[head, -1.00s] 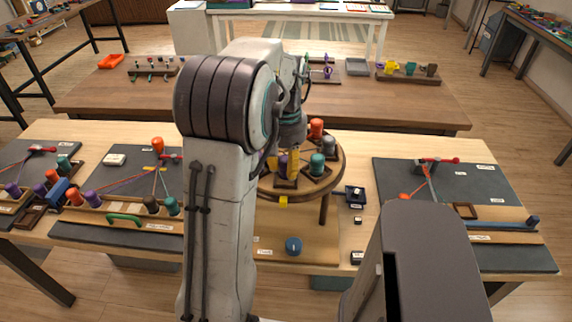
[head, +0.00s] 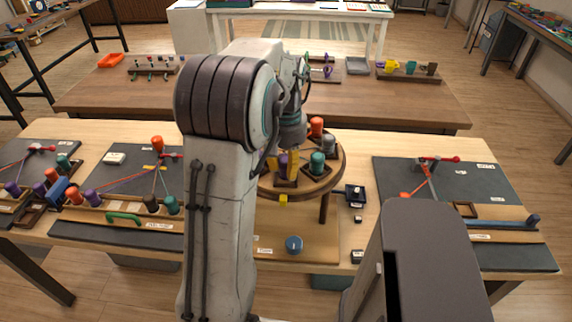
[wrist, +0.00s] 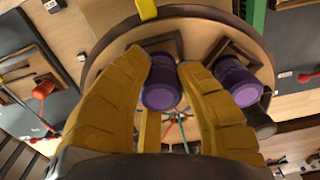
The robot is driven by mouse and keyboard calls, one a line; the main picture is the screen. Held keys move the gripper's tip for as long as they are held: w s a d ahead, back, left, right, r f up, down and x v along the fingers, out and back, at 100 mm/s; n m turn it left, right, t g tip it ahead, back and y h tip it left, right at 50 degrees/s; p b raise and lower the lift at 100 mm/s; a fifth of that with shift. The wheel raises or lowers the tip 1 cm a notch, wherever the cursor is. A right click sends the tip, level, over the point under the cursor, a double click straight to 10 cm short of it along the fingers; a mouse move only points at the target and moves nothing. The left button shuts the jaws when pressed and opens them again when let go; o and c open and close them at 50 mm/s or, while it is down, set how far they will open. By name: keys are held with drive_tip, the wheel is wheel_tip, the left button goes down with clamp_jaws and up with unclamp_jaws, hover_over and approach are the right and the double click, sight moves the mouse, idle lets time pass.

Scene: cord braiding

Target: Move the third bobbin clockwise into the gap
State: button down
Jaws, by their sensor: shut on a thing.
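My gripper (wrist: 158,100) has its yellow fingers closed around a purple bobbin (wrist: 162,82) over the round braiding stand (wrist: 110,52). The bobbin is beside a square slot frame near the stand's front edge; I cannot tell whether it is lifted clear. In the head view the same purple bobbin (head: 283,168) shows between the fingers. A second purple bobbin (wrist: 238,80) sits just right of the right finger in the wrist view. Teal (head: 317,162), grey (head: 328,143) and orange (head: 316,126) bobbins stand on the stand's right and far side. My arm hides its left part.
A yellow tag (head: 283,198) marks the stand's front rim. A blue knob (head: 293,245) is on the board in front. Bobbin boards with cords lie left (head: 120,180) and right (head: 450,195).

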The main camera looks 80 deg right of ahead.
drive_tip(key=shift+f+b, duration=0.3)
drive_tip(key=shift+f, duration=0.2)
idle(0.3)
drive_tip(key=c, duration=0.9)
unclamp_jaws()
wheel_tip(320, 180, up, 12)
drive_tip(key=shift+f, duration=0.15)
drive_tip(key=shift+w, duration=0.1)
